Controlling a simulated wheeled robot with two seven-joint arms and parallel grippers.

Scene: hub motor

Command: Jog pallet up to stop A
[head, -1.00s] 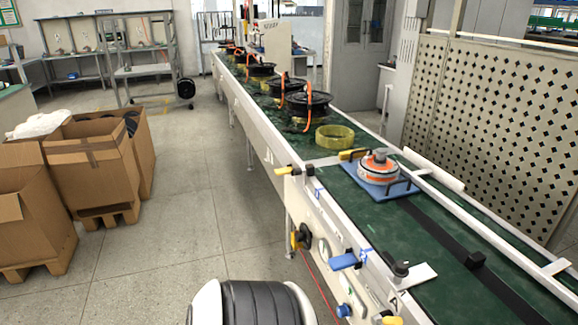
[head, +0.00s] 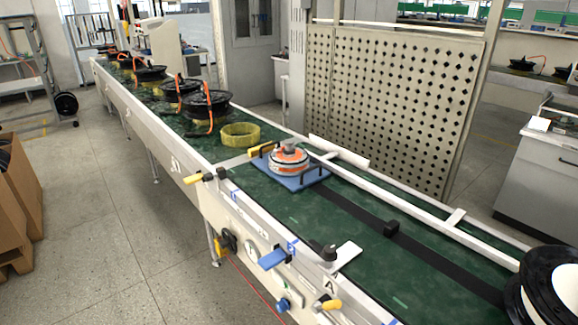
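The blue pallet (head: 312,178) lies on the green conveyor belt (head: 262,208), with a round orange, white and grey hub motor part (head: 289,158) on top. Black upright handles stand at its edges, and a yellow block (head: 262,149) is at its far left corner. A black block (head: 390,228) sits on the dark strip, apart from the pallet and nearer to me. A label "A" (head: 330,286) is on the front rail, near a black knob (head: 328,252) and a white plate (head: 346,256).
The conveyor side carries a blue lever (head: 272,259), a blue button (head: 284,304) and yellow-handled valves (head: 328,304). A yellow ring (head: 240,134) and several black wheels (head: 205,103) are farther up the belt. A perforated panel (head: 385,105) stands behind.

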